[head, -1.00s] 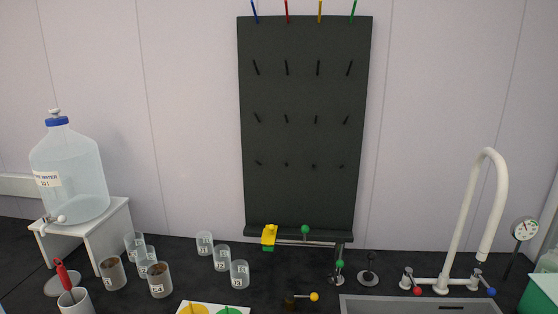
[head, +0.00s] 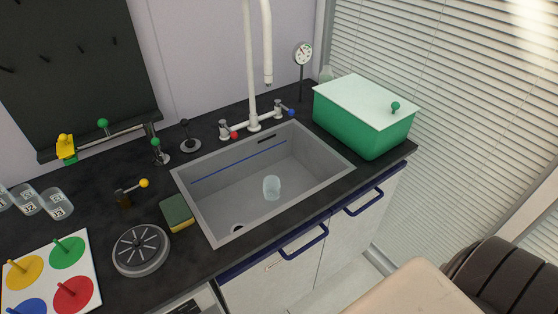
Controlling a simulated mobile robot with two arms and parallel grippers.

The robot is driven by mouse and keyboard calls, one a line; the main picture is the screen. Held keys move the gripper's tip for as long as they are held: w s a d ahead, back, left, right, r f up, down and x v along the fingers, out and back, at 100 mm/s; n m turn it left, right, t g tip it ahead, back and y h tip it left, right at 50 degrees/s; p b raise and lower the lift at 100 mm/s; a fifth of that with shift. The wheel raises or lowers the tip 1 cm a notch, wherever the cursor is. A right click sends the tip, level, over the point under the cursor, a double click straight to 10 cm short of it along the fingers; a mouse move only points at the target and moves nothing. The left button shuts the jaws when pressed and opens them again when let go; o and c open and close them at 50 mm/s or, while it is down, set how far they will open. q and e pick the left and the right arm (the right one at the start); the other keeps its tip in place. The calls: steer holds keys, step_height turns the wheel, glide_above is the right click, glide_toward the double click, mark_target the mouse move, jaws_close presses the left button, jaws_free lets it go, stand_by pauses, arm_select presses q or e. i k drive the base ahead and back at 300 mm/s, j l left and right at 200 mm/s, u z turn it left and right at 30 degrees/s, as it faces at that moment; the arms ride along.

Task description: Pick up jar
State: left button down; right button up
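A clear jar (head: 271,187) is in the grey sink basin (head: 222,222), near its middle. I cannot tell for sure whether it stands or is tilted. More clear jars with labels, such as the one marked 13 (head: 57,203), stand on the dark counter at the left edge of the head view. Neither of my grippers shows in the head view.
A white tap (head: 254,123) with red and blue knobs stands behind the sink. A green box with a white lid (head: 363,117) stands right of it. A sponge (head: 176,212), a round dark disc (head: 141,250) and a coloured peg board (head: 88,262) lie left of the sink.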

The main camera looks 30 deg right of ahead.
mark_target(271, 183)
steer(key=k+z, duration=0.1)
steer(key=z, duration=0.8)
